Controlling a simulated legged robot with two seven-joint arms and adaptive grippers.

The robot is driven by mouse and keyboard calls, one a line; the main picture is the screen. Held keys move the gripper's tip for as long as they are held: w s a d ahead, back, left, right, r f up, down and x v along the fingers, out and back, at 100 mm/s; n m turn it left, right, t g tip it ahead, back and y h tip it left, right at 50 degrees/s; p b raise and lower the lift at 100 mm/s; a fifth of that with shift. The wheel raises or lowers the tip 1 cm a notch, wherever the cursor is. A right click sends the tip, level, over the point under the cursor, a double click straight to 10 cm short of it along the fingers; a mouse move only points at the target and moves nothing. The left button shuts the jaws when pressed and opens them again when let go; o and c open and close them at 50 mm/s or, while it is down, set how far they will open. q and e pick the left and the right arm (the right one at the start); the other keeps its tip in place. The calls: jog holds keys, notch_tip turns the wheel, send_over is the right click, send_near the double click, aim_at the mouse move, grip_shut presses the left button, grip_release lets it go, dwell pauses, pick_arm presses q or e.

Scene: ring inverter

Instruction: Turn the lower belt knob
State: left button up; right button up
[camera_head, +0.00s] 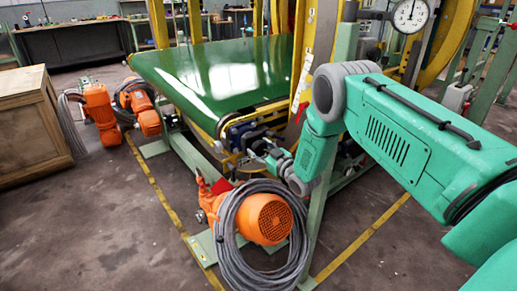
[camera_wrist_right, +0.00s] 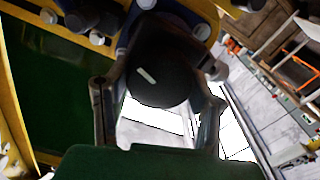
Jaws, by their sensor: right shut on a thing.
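The lower belt knob (camera_wrist_right: 160,80) is a dark round knob with a short white mark, seen in the right wrist view between my gripper's two fingers. My right gripper (camera_wrist_right: 158,98) is shut on it, one finger on each side. In the head view my right gripper (camera_head: 262,150) is at the belt frame's near corner, below the green belt (camera_head: 225,72); the knob is too small and covered to make out there. My left gripper is not in view.
An orange motor (camera_head: 268,219) with a coiled grey cable (camera_head: 228,245) sits just below my right gripper. More orange motors (camera_head: 100,108) stand at the left, near a wooden crate (camera_head: 27,125). A yellow ring frame and a dial gauge (camera_head: 410,14) rise behind my arm. Open floor lies at lower left.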

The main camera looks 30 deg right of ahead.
jog(key=m, duration=0.3)
jog(key=f+m, duration=0.1)
jog(key=shift+s+d+f+m, duration=0.1)
jog(key=shift+s+d+m, duration=0.1)
jog(key=shift+s+m, duration=0.15)
jog(key=m+b, duration=0.1)
jog(key=m, duration=0.4)
jog(key=shift+a, duration=0.2)
jog(key=shift+m, duration=0.25)
jog(key=o, duration=1.2)
jog(key=shift+w, duration=0.1)
jog(key=shift+c, duration=0.2)
jog(key=shift+w, duration=0.1)
jog(key=shift+r, duration=0.2)
